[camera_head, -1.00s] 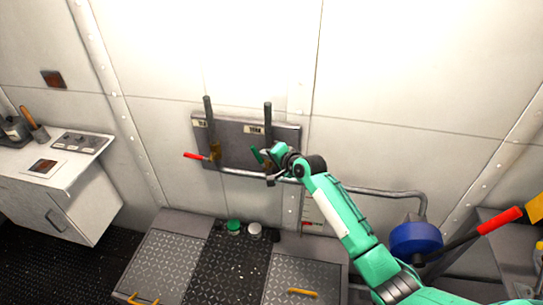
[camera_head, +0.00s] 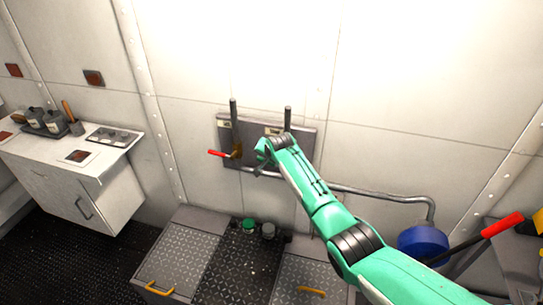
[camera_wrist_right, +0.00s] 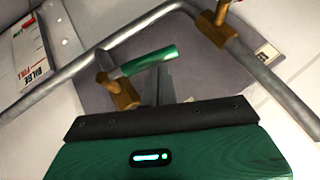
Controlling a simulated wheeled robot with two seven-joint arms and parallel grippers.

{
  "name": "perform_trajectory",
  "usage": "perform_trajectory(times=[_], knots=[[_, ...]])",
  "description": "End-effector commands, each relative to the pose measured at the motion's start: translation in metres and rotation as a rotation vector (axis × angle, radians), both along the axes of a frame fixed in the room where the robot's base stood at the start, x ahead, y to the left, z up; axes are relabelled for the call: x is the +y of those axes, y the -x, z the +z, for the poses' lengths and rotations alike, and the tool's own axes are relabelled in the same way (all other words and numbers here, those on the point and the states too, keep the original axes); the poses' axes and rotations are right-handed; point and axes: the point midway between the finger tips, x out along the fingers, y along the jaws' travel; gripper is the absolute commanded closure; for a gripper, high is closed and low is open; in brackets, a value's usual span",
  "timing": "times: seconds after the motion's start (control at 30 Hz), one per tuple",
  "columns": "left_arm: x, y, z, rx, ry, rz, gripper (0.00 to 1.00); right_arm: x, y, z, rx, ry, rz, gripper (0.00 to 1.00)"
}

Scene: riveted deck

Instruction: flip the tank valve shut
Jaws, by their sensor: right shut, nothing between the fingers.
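The dark valve panel (camera_head: 225,132) on the back wall carries two upright pipes. The left valve has a red handle (camera_head: 217,153) sticking out to the left. The right valve, beneath the right label (camera_head: 272,131), is hidden behind my right arm in the head view. The right wrist view shows a green handle (camera_wrist_right: 150,60) on a brass valve body (camera_wrist_right: 122,92), lying roughly along the wall pipe. My right gripper (camera_wrist_right: 165,80) is shut and empty, its fingertips close to the green handle; contact cannot be told. My left gripper is not in view.
A grey pipe (camera_head: 385,195) runs right from the panel to a blue round body (camera_head: 422,243). A larger red lever (camera_head: 502,224) stands at the right. Deck hatches with yellow handles (camera_head: 312,292) lie below. A white cabinet (camera_head: 75,185) stands at left.

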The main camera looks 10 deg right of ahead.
Motion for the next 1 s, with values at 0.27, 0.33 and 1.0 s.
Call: perform_trajectory(times=[0.27,0.33,1.0], knots=[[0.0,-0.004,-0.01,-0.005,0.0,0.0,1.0,0.006,-0.003,-0.013,0.0,-0.006,-0.002,1.0],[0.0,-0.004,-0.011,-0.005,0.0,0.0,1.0,0.007,-0.003,-0.014,-0.001,-0.006,-0.001,1.0],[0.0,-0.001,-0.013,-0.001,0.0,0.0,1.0,0.009,-0.003,-0.017,0.0,-0.007,-0.002,1.0]])
